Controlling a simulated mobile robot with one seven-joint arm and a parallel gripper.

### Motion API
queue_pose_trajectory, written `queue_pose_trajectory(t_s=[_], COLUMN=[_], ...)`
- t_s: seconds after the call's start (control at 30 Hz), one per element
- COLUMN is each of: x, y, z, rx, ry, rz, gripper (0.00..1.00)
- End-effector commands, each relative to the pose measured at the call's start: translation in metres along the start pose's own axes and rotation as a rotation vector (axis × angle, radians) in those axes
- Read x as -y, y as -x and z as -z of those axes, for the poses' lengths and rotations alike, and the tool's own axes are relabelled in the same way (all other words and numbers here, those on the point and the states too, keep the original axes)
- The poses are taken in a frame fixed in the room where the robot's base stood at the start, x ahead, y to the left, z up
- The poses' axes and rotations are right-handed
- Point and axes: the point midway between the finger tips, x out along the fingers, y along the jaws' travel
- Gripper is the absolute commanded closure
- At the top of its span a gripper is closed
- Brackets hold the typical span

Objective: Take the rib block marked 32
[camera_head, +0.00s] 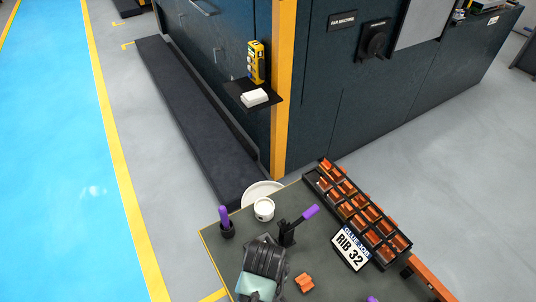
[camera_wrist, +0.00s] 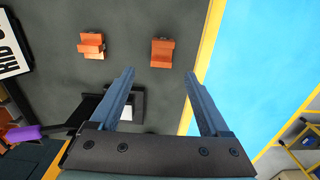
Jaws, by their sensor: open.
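A sign reading RIB 32 (camera_head: 351,248) leans at the front of a black tray (camera_head: 319,190) holding several copper-orange blocks in rows. One loose copper block (camera_head: 304,283) lies on the dark table in the head view. The wrist view shows two loose copper blocks on the table, one at left (camera_wrist: 92,44) and one at right (camera_wrist: 162,52), near the table's yellow edge. No marking is readable on any block. My gripper (camera_wrist: 159,73) is open and empty, with the right block just beyond and between its fingertips in the picture. In the head view my wrist hides part of the table.
A black clamp with a purple handle (camera_head: 309,212) stands near the table's middle. A purple-handled tool (camera_head: 225,218) and a white cup (camera_head: 264,208) stand by the back left edge. A dark machine cabinet (camera_head: 345,90) stands behind the table. Blue floor lies beyond the yellow edge.

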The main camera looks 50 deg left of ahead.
Motion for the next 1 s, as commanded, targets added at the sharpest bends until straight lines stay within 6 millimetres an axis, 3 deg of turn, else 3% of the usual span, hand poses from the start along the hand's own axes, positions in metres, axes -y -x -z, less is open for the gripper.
queue_pose_trajectory(t_s=[0.1, 0.37, 0.63, 0.97, 1.0], x=[-0.001, 0.002, 0.005, 0.005, 0.005], y=[-0.015, -0.032, -0.067, -0.074, -0.074], z=[0.000, -0.004, -0.010, -0.009, -0.009], rx=[0.001, 0.001, -0.001, -0.003, -0.003], ry=[-0.001, -0.002, -0.002, -0.002, -0.002], rz=[0.000, 0.001, -0.001, -0.003, -0.003], gripper=[0.20, 0.20, 0.20, 0.20, 0.24])
